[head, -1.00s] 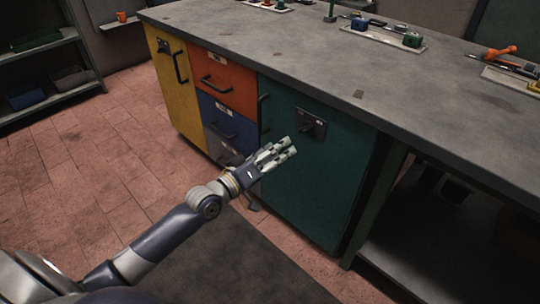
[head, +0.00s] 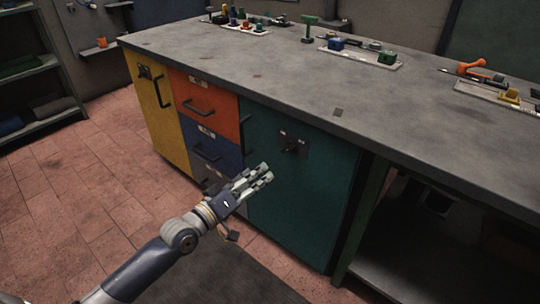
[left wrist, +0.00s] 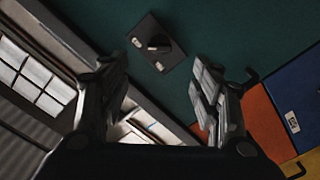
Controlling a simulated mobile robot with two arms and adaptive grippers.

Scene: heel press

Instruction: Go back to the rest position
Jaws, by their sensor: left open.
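My left gripper (head: 258,180) is open and empty in front of the workbench's teal door (head: 300,210), below and left of the dark latch plate (head: 292,144). In the left wrist view the open fingers (left wrist: 160,100) stand wide apart, with the latch plate (left wrist: 153,44) beyond them and clear of them. The teal door is closed. My right gripper is not in view.
The grey workbench top (head: 270,75) carries trays of small tools along its back. Yellow, orange and blue fronts (head: 218,150) are shut left of the teal door. An open shelf bay lies right. The floor (head: 60,190) at left is clear.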

